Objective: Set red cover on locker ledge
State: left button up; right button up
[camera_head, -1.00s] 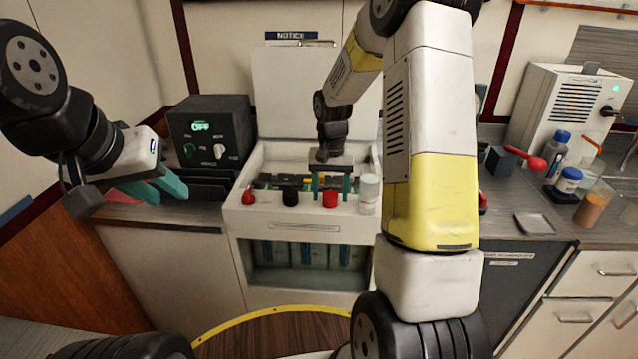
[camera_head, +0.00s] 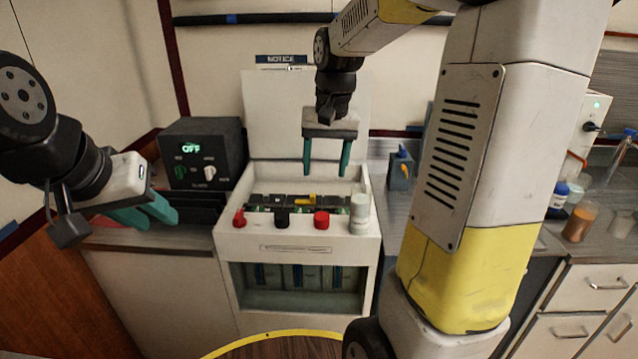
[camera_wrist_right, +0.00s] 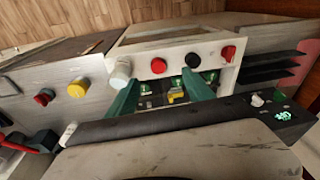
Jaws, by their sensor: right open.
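A red cover (camera_head: 321,220) stands on the white front ledge of the locker (camera_head: 297,240), between a black knob-like piece (camera_head: 282,219) and a white-capped jar (camera_head: 360,213). Another red piece (camera_head: 239,218) is at the ledge's left end. My right gripper (camera_head: 327,172) is open and empty, raised above and behind the ledge, over the locker's open bay. Its green fingers show in the right wrist view (camera_wrist_right: 160,92), with the middle red cover (camera_wrist_right: 158,65) beyond them. My left gripper (camera_head: 147,213) is at the far left, its fingers apart and empty, away from the locker.
A dark box (camera_head: 206,152) with a green OFF display stands left of the locker. Breakers (camera_head: 300,202) lie in the bay, and a raised white lid (camera_head: 285,115) stands behind. A cup (camera_head: 579,222) and bottles are on the right counter. My right arm hides part of that counter.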

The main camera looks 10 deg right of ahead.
jog(key=s+a+r+n+t, duration=0.1)
jog(key=s+r+t, duration=0.1)
jog(key=s, duration=0.6)
jog(key=s+a+r+n+t+y, duration=0.1)
jog(key=s+r+t, duration=0.1)
jog(key=s, duration=0.7)
jog(key=shift+s+a+n+y, duration=0.2)
jog(key=shift+a+n+y, duration=0.1)
jog(key=shift+n, duration=0.1)
